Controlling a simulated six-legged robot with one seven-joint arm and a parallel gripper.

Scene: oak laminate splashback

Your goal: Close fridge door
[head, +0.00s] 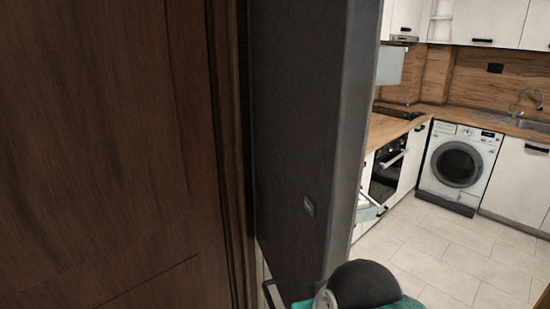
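The fridge door (295,130) is a tall dark grey slab in the middle of the head view, with a small badge low on its face. It appears to stand open: pale, bin-like pieces stick out past its right edge, one high up (390,66) and one lower down (370,210). The fridge body cannot be made out. A black and teal part of my arm shows at the bottom, in front of the door's lower end. My gripper is not in view.
A dark brown wooden panel (105,140) fills the left side, close to the fridge door. At right are an oven (387,177), a washing machine (460,167), white cabinets (516,180) and a wooden worktop (515,126). The tiled floor (430,245) there is clear.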

